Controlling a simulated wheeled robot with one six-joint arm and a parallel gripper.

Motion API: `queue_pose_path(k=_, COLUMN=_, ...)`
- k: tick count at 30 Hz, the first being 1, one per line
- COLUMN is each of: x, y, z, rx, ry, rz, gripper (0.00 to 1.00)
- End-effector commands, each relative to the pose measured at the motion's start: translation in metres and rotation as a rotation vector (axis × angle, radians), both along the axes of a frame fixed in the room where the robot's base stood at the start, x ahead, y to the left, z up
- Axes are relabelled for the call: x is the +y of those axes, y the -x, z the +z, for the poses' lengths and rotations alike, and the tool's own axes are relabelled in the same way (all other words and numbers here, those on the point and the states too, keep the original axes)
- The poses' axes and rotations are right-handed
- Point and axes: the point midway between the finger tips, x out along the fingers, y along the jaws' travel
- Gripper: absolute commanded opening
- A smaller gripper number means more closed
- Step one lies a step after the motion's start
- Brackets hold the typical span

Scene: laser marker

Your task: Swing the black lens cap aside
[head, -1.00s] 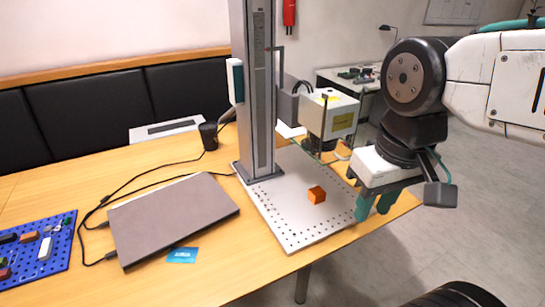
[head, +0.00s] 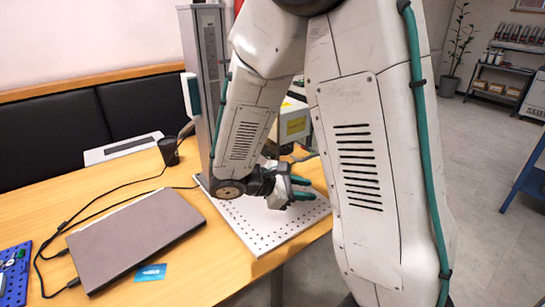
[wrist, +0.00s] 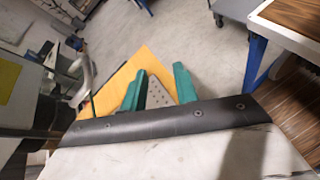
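The white laser marker head (head: 295,122) with a yellow label hangs from the grey column (head: 207,90), partly hidden behind my arm. I cannot make out the black lens cap in either view. My gripper (head: 311,188) is low over the perforated white base plate (head: 262,234), below the marker head, with its green fingers pointing right. In the wrist view my gripper (wrist: 160,76) has its two green fingers apart with nothing between them. The plate (wrist: 160,92) shows between them. The orange block is hidden now.
A closed grey laptop (head: 135,238) with black cables lies left of the plate. The plate's front part is clear.

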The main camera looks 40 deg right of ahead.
Motion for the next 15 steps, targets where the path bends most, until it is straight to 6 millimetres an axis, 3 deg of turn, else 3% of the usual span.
queue_pose_path(k=6, x=-0.007, y=-0.099, z=-0.042, rx=0.255, ry=0.266, rz=0.485, gripper=0.30)
queue_pose_path(k=9, x=0.001, y=-0.136, z=-0.047, rx=0.298, ry=0.357, rz=0.658, gripper=0.30)
queue_pose_path(k=12, x=0.009, y=-0.162, z=-0.037, rx=0.293, ry=0.425, rz=0.764, gripper=0.30)
queue_pose_path(k=15, x=0.014, y=-0.174, z=-0.030, rx=0.295, ry=0.463, rz=0.815, gripper=0.30)
